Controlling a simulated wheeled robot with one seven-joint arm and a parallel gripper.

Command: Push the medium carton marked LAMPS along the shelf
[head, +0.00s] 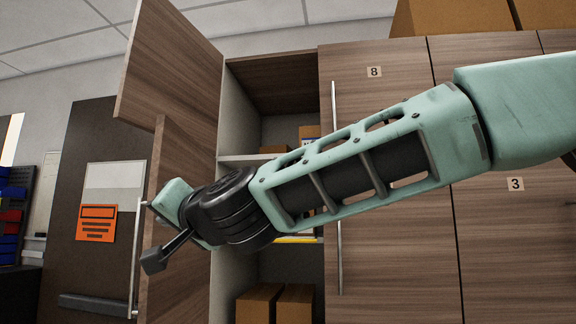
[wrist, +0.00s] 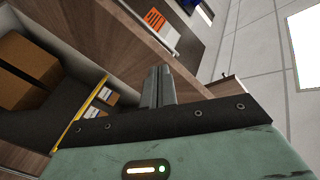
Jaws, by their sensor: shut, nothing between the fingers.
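My gripper (wrist: 160,86) is shut and empty in the wrist view, its two fingers side by side in front of an open wooden door. Small brown cartons with white labels, one (wrist: 104,94) and another (wrist: 85,112), stand beyond a yellow-edged shelf (wrist: 78,110), left of the fingers and apart from them. The lettering is too small to read, so I cannot tell which carton is marked LAMPS. In the head view, a carton (head: 309,132) shows inside the open cabinet above my arm, partly hidden.
The open cabinet door (head: 170,60) stands to the left of the compartments. Two large cartons (head: 259,303) sit in the lower compartment. Closed doors numbered 8 (head: 374,72) and 3 (head: 515,184) lie to the right. An orange notice (head: 97,223) hangs on a dark door.

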